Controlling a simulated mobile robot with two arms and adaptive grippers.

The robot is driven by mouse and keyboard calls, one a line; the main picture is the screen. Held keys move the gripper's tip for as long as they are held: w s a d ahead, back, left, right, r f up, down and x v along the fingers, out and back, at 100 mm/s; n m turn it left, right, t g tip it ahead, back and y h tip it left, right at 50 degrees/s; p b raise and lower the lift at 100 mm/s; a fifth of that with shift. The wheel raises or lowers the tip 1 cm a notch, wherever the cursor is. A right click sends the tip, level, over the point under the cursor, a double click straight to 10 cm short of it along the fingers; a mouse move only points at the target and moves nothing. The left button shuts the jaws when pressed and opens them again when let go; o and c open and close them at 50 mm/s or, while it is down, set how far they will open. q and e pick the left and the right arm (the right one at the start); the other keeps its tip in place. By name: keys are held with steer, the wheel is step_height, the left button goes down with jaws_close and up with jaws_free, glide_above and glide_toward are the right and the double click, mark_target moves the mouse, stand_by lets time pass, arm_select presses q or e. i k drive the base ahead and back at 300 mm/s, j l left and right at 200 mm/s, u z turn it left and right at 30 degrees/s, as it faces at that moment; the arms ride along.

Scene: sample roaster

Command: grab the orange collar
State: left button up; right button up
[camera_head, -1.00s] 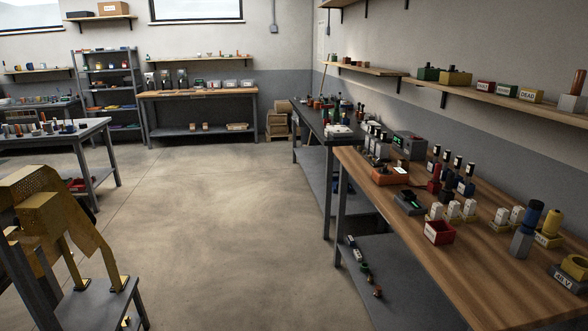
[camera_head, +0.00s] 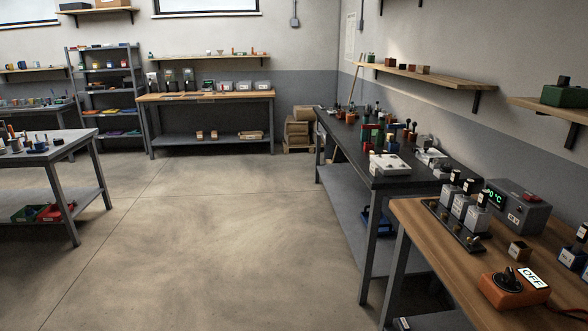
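I cannot pick out an orange collar for certain. The clearest orange thing is a box (camera_head: 514,291) with a black knob and an "OFF" label, on the front right wooden bench (camera_head: 430,243). Small reddish and orange items stand on the dark bench (camera_head: 424,172) behind it and at the far left, too small to tell apart. Neither of my grippers is in view.
A grey table (camera_head: 62,153) is at left, shelving (camera_head: 105,95) at the back. The middle floor (camera_head: 215,235) is clear.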

mark_target(350, 119)
steer(key=i, duration=2.2)
steer(key=i+z, duration=0.1)
steer(key=i, duration=0.6)
steer(key=i+j+z, duration=0.1)
steer(key=i, duration=0.55)
steer(key=i+j+z, duration=0.15)
steer(key=i, duration=0.55)
steer(key=j, duration=0.1)
